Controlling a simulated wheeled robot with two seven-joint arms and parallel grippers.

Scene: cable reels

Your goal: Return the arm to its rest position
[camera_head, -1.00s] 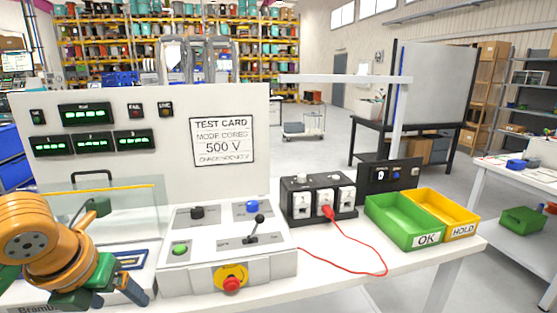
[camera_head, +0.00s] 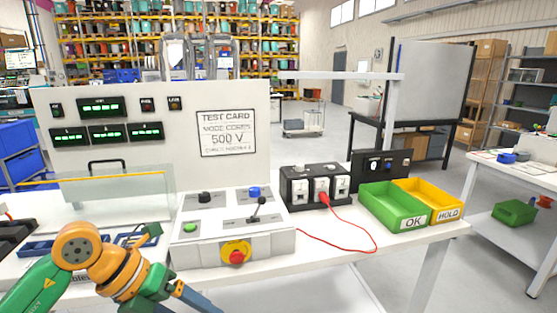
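My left arm, orange and green, comes in at the bottom left, in front of the bench. Its gripper (camera_head: 178,303) points down and right at the lower picture edge, in front of the control box (camera_head: 215,251). The fingertips are partly cut off, so I cannot tell whether it is open or shut. No held object shows. My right arm and gripper are not in view.
The white bench holds a clear-covered tester (camera_head: 120,184) at left, a black socket block (camera_head: 315,186) with a red lead, and green OK (camera_head: 390,208) and yellow HOLD (camera_head: 433,198) bins. A display panel (camera_head: 168,111) stands behind. A side table is at right.

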